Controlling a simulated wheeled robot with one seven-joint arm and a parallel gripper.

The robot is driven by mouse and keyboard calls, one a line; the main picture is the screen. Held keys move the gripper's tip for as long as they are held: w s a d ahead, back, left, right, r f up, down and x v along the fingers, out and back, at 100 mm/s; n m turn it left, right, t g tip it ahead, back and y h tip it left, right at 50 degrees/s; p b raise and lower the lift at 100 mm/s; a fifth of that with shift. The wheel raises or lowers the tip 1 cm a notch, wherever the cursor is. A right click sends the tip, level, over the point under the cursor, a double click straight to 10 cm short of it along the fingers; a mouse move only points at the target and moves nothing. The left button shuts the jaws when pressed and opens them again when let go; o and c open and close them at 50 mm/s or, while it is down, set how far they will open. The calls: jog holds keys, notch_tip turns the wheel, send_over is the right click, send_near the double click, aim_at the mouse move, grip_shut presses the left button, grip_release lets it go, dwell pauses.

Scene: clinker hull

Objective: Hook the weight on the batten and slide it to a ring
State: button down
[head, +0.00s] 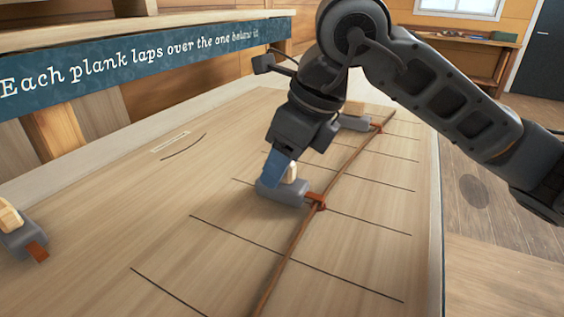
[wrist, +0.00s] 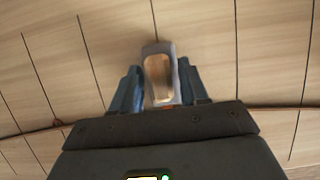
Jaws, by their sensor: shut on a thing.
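My gripper (head: 280,165) is shut on the wooden grip of a grey weight (head: 283,191) on the board. In the wrist view, the weight (wrist: 163,50) sits between the blue fingers of my gripper (wrist: 159,85). Its orange-brown hook (head: 316,201) is at the thin brown batten (head: 345,165) and appears to lie over it. The batten runs along the board, slightly curved, crossing several black lines. A second weight (head: 352,122) stands farther back, its hook at the batten. A third weight (head: 17,236) stands at the left, away from the batten. I cannot make out a ring.
The pale plank board (head: 110,190) is clear between the left weight and the batten. A small pale strip (head: 170,142) and a short curved line lie toward its back. A blue lettered sign (head: 140,58) borders the far left. A bench (head: 465,50) stands behind.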

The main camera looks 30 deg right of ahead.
jog(key=shift+c, duration=2.4)
grip_release()
jog(key=v, duration=0.7)
jog(key=shift+r, duration=0.35)
jog(key=shift+s+d+r, duration=0.1)
jog(key=shift+s+d, duration=0.05)
notch_tip(320, 180, up, 7)
jog(key=p, duration=0.3)
send_over(300, 185)
